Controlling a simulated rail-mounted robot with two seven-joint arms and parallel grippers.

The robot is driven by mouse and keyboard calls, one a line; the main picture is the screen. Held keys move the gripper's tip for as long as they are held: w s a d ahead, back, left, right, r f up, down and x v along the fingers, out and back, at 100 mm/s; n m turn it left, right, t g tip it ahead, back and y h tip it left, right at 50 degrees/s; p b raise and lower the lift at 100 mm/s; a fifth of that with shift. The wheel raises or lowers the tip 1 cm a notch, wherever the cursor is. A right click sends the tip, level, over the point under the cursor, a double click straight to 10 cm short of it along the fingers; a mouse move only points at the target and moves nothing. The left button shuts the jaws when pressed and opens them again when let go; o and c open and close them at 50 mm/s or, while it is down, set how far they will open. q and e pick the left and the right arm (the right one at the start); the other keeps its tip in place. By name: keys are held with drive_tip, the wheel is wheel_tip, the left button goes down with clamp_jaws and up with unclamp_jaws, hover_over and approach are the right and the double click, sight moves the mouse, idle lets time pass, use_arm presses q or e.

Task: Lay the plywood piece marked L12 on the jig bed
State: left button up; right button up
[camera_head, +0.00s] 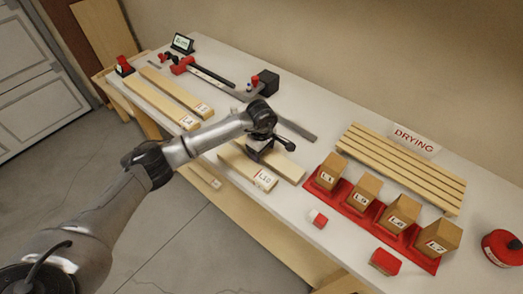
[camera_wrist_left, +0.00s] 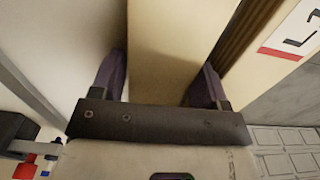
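My left gripper (camera_head: 268,152) is low over the middle of the bench, at a pale plywood strip (camera_head: 288,166). In the left wrist view the two dark fingers (camera_wrist_left: 158,80) stand on either side of a pale strip (camera_wrist_left: 175,40), close to its edges; whether they press on it is unclear. Beside it lies another strip (camera_head: 243,166) with a white and red label (camera_head: 265,181), perhaps L10. Two more labelled strips (camera_head: 160,105) (camera_head: 176,90) lie to the left. No label clearly reads L12. I cannot tell for certain which part is the jig bed. My right gripper is out of view.
A red tray (camera_head: 343,201) holds several labelled wooden blocks. Behind it is a slatted rack (camera_head: 405,168) with a DRYING sign (camera_head: 414,139). A long bar with red and black parts (camera_head: 210,78) lies along the back. A red round container (camera_head: 503,248) stands at right.

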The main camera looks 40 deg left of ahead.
use_arm(q)
drive_tip(key=shift+r, duration=0.1)
drive_tip(key=shift+r, duration=0.25)
drive_tip(key=shift+o, duration=0.2)
wheel_tip(320, 180, up, 12)
drive_tip(key=p, duration=0.1)
drive_tip(key=shift+f, duration=0.2)
